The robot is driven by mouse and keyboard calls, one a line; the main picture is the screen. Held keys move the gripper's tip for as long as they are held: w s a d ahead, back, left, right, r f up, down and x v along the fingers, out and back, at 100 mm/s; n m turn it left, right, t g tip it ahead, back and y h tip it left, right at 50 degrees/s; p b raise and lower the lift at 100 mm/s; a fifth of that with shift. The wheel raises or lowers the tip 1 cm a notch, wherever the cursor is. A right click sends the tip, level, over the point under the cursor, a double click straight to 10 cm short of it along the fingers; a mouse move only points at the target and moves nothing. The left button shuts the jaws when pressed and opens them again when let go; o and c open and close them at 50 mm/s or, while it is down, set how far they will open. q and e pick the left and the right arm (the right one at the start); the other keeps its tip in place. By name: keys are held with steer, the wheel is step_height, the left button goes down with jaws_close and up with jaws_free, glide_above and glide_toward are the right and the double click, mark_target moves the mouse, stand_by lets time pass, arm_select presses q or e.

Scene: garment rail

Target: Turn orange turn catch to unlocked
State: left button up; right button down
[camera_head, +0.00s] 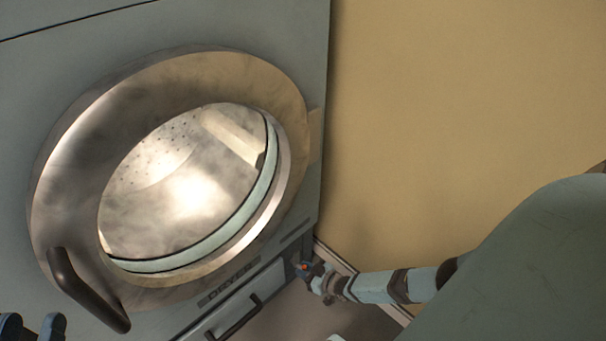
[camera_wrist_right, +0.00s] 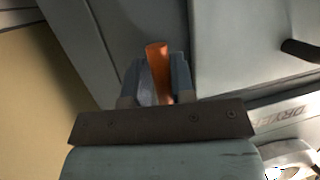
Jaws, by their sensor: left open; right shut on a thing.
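The orange turn catch (camera_wrist_right: 157,62) stands between the fingers of my right gripper (camera_wrist_right: 156,85) in the right wrist view. The right gripper is shut on it.
The grey dryer (camera_head: 300,20) has a round metal door (camera_head: 60,190) with a dark handle (camera_head: 85,290). Below is a panel with a dark pull (camera_head: 235,318) and a dryer label (camera_head: 228,284). A plain yellow wall (camera_head: 450,110) lies to the right.

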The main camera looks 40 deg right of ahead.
arm_select(q)
steer(key=shift+s, duration=0.1)
arm_select(e)
steer(key=shift+a+r, duration=0.1)
steer(key=shift+a, duration=0.15)
steer(key=c, duration=1)
jaws_free()
steer(key=shift+d, duration=0.1)
arm_select(q)
steer(key=shift+d, duration=0.1)
arm_select(e)
steer(key=shift+s+d+r+p, duration=0.15)
steer(key=shift+s+p, duration=0.15)
arm_select(q)
steer(key=shift+s+d+f+n+g+y+p, duration=0.2)
steer(key=shift+s+d+n+g+p, duration=0.2)
steer(key=shift+n+p, duration=0.4)
steer(key=shift+s+d+f+n+g+y+p, duration=0.2)
steer(key=shift+s+n+p, duration=0.35)
steer(key=shift+p, duration=0.5)
steer(key=shift+s+d+f+n+g+y+p, duration=0.25)
steer(key=shift+s+n+g+p, duration=0.15)
steer(key=shift+n+p, duration=0.4)
arm_select(e)
steer(key=v, duration=1.3)
arm_select(q)
steer(key=shift+r, duration=0.4)
